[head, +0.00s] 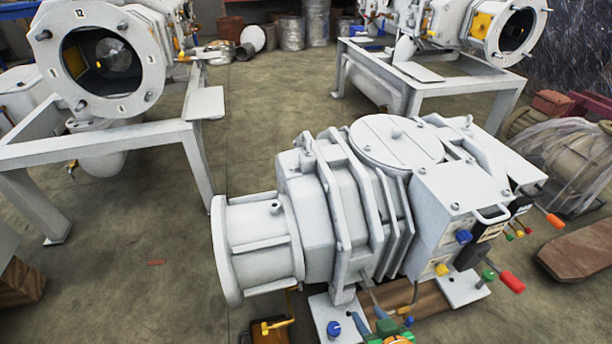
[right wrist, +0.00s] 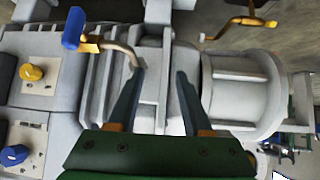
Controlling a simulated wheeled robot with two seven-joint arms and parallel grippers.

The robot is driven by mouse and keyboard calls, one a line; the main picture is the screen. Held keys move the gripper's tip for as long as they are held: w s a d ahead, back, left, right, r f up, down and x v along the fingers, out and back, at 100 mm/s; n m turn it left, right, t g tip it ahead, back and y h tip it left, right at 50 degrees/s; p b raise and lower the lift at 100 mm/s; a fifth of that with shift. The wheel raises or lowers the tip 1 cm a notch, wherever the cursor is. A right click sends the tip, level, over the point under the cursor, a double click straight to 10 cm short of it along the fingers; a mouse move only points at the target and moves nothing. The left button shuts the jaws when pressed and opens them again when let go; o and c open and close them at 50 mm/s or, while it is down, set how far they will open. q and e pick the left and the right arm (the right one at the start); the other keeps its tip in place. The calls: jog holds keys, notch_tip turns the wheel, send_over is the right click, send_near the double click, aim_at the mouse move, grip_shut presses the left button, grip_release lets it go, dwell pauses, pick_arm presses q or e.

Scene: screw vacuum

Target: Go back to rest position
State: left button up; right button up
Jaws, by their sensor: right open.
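The grey-white screw vacuum pump (head: 345,205) stands in the middle right of the head view. My right gripper (head: 371,318) shows at the bottom edge, in front of the pump's lower side, with its green and orange parts partly cut off. In the right wrist view my right gripper (right wrist: 160,73) is open, with two dark teal fingers apart and nothing held between them. The pump's ribbed body (right wrist: 155,110) lies behind the fingers, and its round end (right wrist: 240,95) is right of them. I cannot tell whether the fingers touch it. My left gripper is not in view.
In the right wrist view, a blue-handled valve (right wrist: 75,28) is close left of the fingers, and a yellow handle (right wrist: 245,22) is at the upper right. Machines on frames stand at the left (head: 100,60) and back right (head: 440,75). Floor (head: 255,130) between them is clear.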

jog(key=s+d+f+g+h+p, duration=0.1)
jog(key=s+f+g, duration=0.2)
jog(key=s, duration=0.2)
jog(key=s+d+f+g+p, duration=0.1)
jog(key=s+d+f+g, duration=0.15)
jog(key=s, duration=0.25)
pick_arm(q)
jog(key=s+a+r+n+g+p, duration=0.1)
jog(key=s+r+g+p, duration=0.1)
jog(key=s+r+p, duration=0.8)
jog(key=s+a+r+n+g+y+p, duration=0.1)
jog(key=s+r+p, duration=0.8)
jog(key=p, duration=1.8)
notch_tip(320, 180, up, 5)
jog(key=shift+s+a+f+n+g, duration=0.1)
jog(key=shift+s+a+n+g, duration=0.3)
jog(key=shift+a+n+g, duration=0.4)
pick_arm(e)
jog(key=s+d+r+g, duration=0.2)
jog(key=s+r+g, duration=0.1)
jog(key=s+r, duration=1.3)
notch_tip(320, 180, up, 4)
jog(key=shift+f+h, duration=0.1)
jog(key=shift+h, duration=0.3)
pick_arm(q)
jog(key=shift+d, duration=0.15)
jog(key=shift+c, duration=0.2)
